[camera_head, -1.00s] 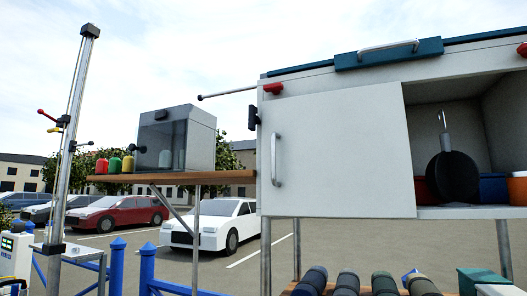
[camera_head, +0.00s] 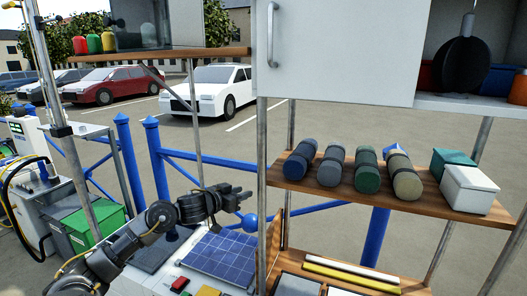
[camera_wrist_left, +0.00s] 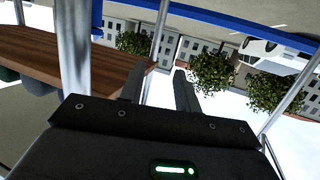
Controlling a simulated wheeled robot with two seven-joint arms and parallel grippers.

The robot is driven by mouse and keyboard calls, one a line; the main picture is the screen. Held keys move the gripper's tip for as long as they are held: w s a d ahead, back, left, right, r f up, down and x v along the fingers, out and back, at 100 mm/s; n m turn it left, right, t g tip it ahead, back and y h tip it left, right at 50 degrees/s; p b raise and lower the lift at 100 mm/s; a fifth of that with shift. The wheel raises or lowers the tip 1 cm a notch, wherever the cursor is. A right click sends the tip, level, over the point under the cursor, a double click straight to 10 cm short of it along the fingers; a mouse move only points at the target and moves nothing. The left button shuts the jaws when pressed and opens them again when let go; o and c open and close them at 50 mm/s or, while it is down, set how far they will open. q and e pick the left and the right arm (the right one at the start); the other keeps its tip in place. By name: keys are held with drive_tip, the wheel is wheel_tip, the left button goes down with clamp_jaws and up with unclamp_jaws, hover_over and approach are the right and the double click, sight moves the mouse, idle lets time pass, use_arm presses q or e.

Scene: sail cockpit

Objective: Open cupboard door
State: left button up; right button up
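The white cupboard door (camera_head: 345,50) covers the left part of the cupboard, and its upper part is cut off by the frame's top. Its vertical metal handle (camera_head: 272,35) is near the door's left edge. To the right of the door the cupboard interior (camera_head: 431,50) is visible, with a dark pan (camera_head: 463,62) hanging in it. My left gripper (camera_head: 245,194) is well below the door and handle, touching neither. In the left wrist view its two fingers (camera_wrist_left: 160,88) stand apart with nothing between them. My right gripper is not in view.
A wooden shelf (camera_head: 330,190) below the cupboard holds several rolls and two boxes. A metal post (camera_head: 262,150) stands just right of my left gripper. A blue solar panel (camera_head: 222,256) lies below it. A higher shelf (camera_head: 160,54) is at left.

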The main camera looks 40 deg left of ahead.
use_arm(q)
wheel_tip(320, 180, up, 25)
drive_tip(key=s+d+m+t+h, duration=0.2)
drive_tip(key=h, duration=0.1)
drive_tip(key=m+h+p, duration=0.1)
drive_tip(key=h+p, duration=0.1)
approach(264, 32)
drive_tip(key=s+d, duration=0.3)
drive_tip(key=s, duration=0.2)
drive_tip(key=shift+f+p+x, duration=0.1)
drive_tip(key=shift+p+x, duration=1.35)
drive_tip(key=shift+x, duration=1.35)
drive_tip(key=shift+f+p+x, duration=0.15)
drive_tip(key=shift+p+x, duration=1.3)
drive_tip(key=shift+x, duration=1.35)
drive_tip(key=shift+s, duration=0.1)
drive_tip(key=shift+c, duration=0.3)
clamp_jaws()
